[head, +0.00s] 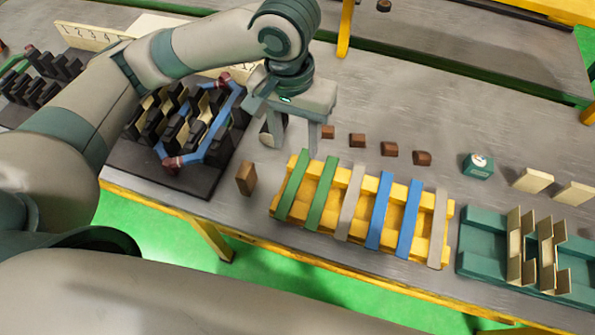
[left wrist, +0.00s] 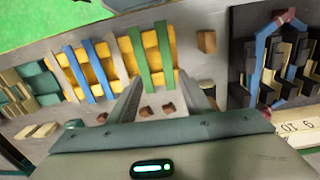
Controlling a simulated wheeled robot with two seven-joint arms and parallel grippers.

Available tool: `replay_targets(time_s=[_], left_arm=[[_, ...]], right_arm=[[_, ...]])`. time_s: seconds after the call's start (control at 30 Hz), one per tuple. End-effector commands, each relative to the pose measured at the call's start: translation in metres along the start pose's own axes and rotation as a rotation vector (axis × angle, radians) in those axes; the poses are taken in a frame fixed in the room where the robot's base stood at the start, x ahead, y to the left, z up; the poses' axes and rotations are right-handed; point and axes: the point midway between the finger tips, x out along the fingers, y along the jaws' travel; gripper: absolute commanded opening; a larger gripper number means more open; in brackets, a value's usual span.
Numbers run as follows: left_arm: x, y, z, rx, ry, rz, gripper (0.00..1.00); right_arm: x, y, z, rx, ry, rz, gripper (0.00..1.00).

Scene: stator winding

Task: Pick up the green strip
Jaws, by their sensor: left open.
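Two green strips lie across a yellow rack (head: 395,247) on the table. The left green strip (head: 292,186) is at the rack's left end, and the second green strip (head: 322,194) is beside it. In the left wrist view the green strips (left wrist: 163,52) and (left wrist: 139,60) lie between and beyond the fingertips. My left gripper (head: 297,150) points down just behind the rack's left end, open and empty, apart from the strips. It also shows in the left wrist view (left wrist: 162,88). My right gripper is not visible.
Grey (head: 351,203) and blue (head: 380,212) strips share the rack. Small brown blocks (head: 357,140) lie behind it, and a brown block (head: 246,178) stands to its left. A dark stator base (head: 150,172) with a blue loop is farther left. A teal fixture (head: 485,240) is at right.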

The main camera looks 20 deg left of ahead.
Motion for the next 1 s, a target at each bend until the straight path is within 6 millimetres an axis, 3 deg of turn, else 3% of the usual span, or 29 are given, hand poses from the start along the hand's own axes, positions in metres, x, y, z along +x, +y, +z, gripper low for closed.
replay_targets(time_s=[0.17, 0.63, 0.77, 1.0], left_arm=[[-0.009, -0.01, 0.0, -0.032, -0.008, -0.041, 0.45], [-0.006, -0.011, 0.0, -0.035, -0.01, -0.043, 0.45], [0.006, -0.011, 0.001, -0.036, -0.012, -0.044, 0.45], [0.045, -0.013, 0.001, -0.037, -0.014, -0.044, 0.45]], right_arm=[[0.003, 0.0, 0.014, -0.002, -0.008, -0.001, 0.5], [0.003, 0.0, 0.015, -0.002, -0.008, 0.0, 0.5], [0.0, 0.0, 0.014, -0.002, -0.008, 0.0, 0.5], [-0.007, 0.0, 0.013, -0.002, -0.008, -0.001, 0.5]])
